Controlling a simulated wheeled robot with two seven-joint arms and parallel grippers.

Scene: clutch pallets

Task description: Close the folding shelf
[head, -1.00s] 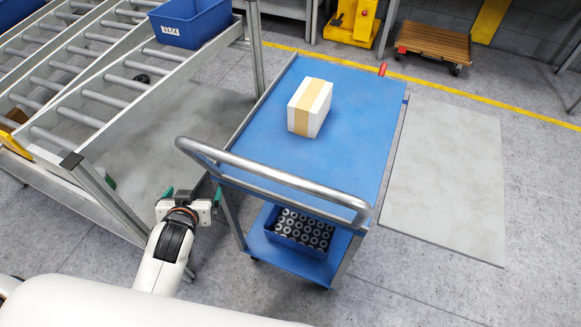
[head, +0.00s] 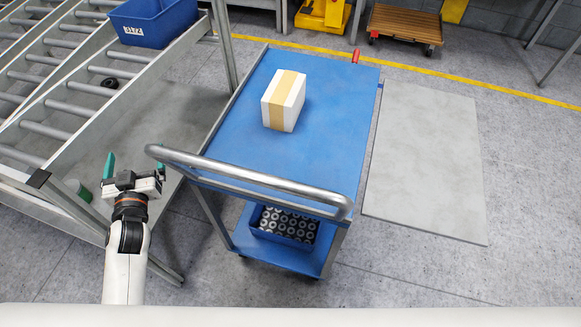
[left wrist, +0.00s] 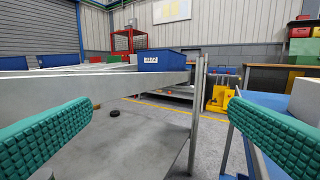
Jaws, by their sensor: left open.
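No part is clearly marked as the folding shelf. A flat grey panel (head: 425,165) lies along the right side of the blue cart (head: 330,140); I cannot tell whether it is hinged to the cart or lies on the floor. A small red piece (head: 355,57) sticks up at the cart's far right corner. My left gripper (head: 136,163) is open and empty, left of the cart's metal handle (head: 250,178) and apart from it. Its green fingers stand wide apart in the left wrist view (left wrist: 160,110). My right gripper is not in view.
A white and tan box (head: 285,100) sits on the cart top. A blue crate of round parts (head: 285,226) is on its lower shelf. A roller conveyor (head: 60,95) with a blue bin (head: 153,22) stands left. A wooden dolly (head: 405,27) is behind.

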